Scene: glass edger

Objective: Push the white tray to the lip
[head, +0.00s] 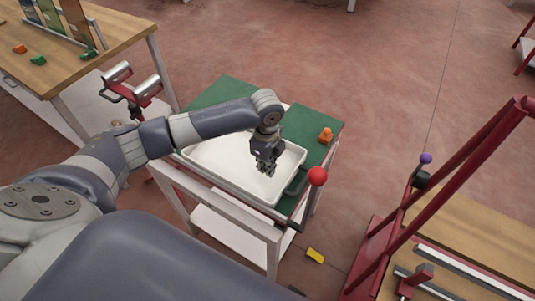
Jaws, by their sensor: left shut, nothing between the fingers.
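The white tray (226,156) lies on the green top of a small table in the middle of the head view. It is a shallow rectangular tray with a raised rim. My left arm reaches in from the left and crosses above the tray. My left gripper (266,172) is shut and empty, pointing down over the right part of the tray. I cannot tell whether its fingertips touch the tray. The arm hides part of the tray's far side. A dark raised edge (297,206) runs along the table's near right end. My right gripper is not in view.
An orange block (326,135) sits on the green table top (222,90) beside the tray. A red ball knob (318,176) stands at the table's right corner. A yellow block (315,256) lies on the floor. A red-framed bench (470,225) stands at right, a wooden table (110,28) at upper left.

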